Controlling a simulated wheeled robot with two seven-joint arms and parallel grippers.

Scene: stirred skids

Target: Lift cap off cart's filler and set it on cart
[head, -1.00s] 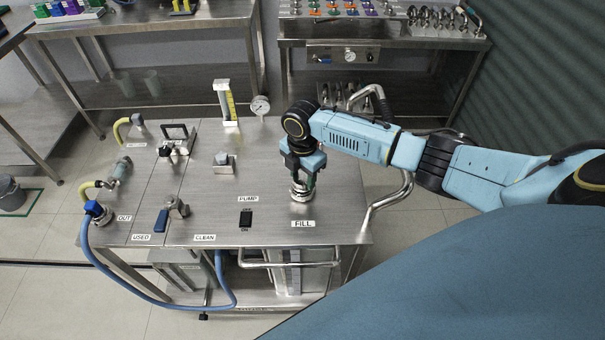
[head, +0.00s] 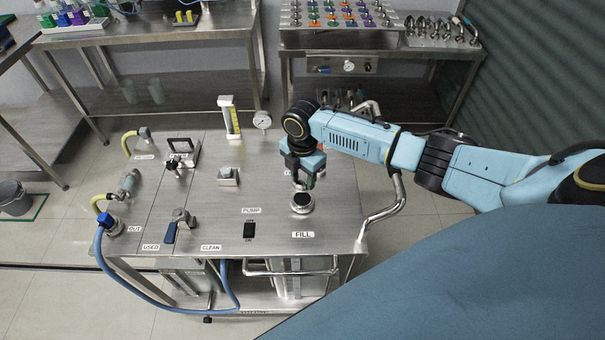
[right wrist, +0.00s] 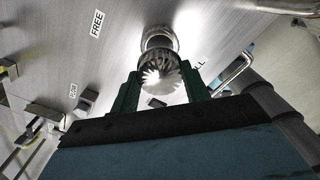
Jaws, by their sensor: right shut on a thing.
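The cart (head: 330,215) has a steel top. Its filler (head: 302,203) stands behind the FILL label and shows a dark round opening. My right gripper (head: 304,183) is shut on the cap and holds it above the filler, apart from it. In the right wrist view the ridged metal cap (right wrist: 160,82) sits between my green fingers (right wrist: 160,92), with the round filler neck (right wrist: 158,40) beyond it. In the head view the cap is mostly hidden by the gripper. My left gripper is not in view.
On the cart top are a black switch (head: 249,230), a valve handle (head: 180,222), a small metal block (head: 228,176), a yellow-marked sight gauge (head: 230,117) and a black-handled fitting (head: 181,155). The middle of the top has bare room. A bent rail (head: 395,200) runs along the right side.

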